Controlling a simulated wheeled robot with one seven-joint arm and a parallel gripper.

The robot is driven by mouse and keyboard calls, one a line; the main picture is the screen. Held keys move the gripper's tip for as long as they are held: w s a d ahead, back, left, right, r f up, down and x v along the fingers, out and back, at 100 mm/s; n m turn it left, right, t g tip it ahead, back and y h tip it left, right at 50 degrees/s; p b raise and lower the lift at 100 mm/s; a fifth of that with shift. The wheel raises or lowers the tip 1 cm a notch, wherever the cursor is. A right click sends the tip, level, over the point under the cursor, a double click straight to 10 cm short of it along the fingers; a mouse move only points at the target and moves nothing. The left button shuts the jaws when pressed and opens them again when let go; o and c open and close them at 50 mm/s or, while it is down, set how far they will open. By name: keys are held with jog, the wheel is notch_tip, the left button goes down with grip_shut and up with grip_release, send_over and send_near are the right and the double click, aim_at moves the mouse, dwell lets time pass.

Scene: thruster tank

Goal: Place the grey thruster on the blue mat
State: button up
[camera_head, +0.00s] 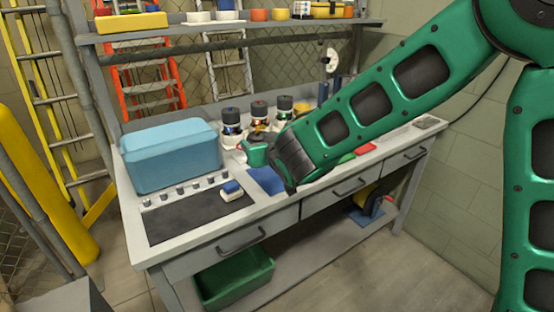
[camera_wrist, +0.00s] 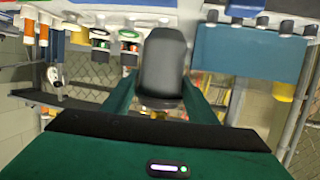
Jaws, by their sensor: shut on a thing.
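A dark grey thruster (camera_wrist: 164,62) is held between the two green fingers of my gripper (camera_wrist: 160,97) in the wrist view. My gripper (camera_head: 256,153) shows in the head view as a small green shape over the bench, beyond the dark wrist joint.
A light blue tank (camera_head: 168,158) stands left of my gripper. Several dark-capped bottles (camera_head: 231,123) stand behind my gripper. A red mat (camera_head: 366,147) lies to the right.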

jog(key=shift+w+d+f, duration=0.65)
jog(key=shift+w+f, duration=0.4)
jog(key=shift+f, duration=0.3)
jog(key=shift+w+d+f, duration=0.65)
jog(key=shift+w+f, duration=0.4)
jog(key=shift+f, duration=0.35)
jog(key=shift+w+d+f, duration=0.65)
jog(key=shift+w+f, duration=0.4)
jog(key=shift+f, duration=0.3)
jog(key=o, duration=1.3)
jog(key=shift+s, duration=0.1)
jog(key=v, duration=1.2)
